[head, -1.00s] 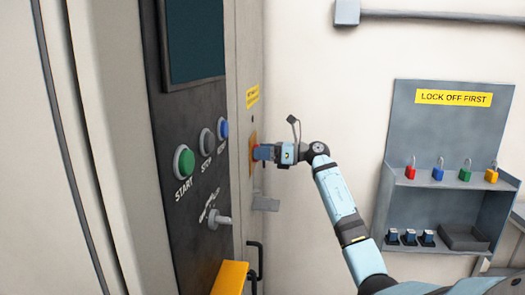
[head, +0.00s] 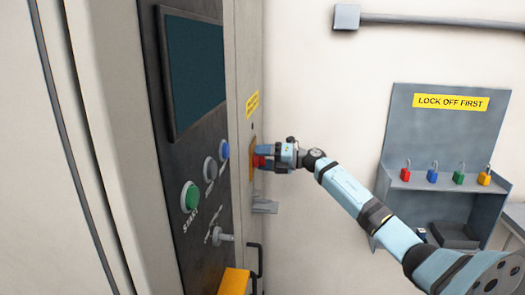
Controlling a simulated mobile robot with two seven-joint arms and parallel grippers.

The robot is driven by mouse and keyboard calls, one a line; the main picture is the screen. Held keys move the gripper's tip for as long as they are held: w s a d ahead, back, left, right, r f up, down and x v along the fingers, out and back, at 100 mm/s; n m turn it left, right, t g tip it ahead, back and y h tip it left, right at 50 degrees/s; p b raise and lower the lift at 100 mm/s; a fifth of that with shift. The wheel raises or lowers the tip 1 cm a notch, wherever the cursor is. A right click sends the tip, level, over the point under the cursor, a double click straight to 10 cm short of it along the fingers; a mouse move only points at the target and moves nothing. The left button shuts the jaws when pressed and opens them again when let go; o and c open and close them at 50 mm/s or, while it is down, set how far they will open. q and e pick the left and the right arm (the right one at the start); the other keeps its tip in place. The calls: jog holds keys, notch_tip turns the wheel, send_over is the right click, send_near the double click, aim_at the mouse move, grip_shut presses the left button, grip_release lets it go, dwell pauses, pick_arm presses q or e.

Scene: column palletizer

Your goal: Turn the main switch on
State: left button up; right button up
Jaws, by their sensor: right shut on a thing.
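The main switch sits on the narrow side face of the grey cabinet, with a yellow-orange backplate (head: 251,167) and a red handle (head: 259,161). My right gripper (head: 264,158) reaches in from the right and is shut on the red handle. Its fingers cover much of the handle, so the exact switch position is hard to read. My left gripper is not in view.
The control panel has a green START button (head: 190,196), a grey button (head: 210,169), a blue button (head: 224,150) and a selector (head: 222,237). A yellow block (head: 235,281) juts out below. A grey lockout board (head: 447,135) with several padlocks hangs at right.

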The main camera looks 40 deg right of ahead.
jog(key=m+p, duration=0.2)
jog(key=m, duration=0.1)
jog(key=shift+r+p, duration=0.1)
jog(key=shift+p, duration=0.2)
jog(key=shift+m+p, duration=0.4)
jog(key=shift+m, duration=0.5)
jog(key=shift+p, duration=0.3)
jog(key=shift+f, duration=0.2)
jog(key=o, duration=0.9)
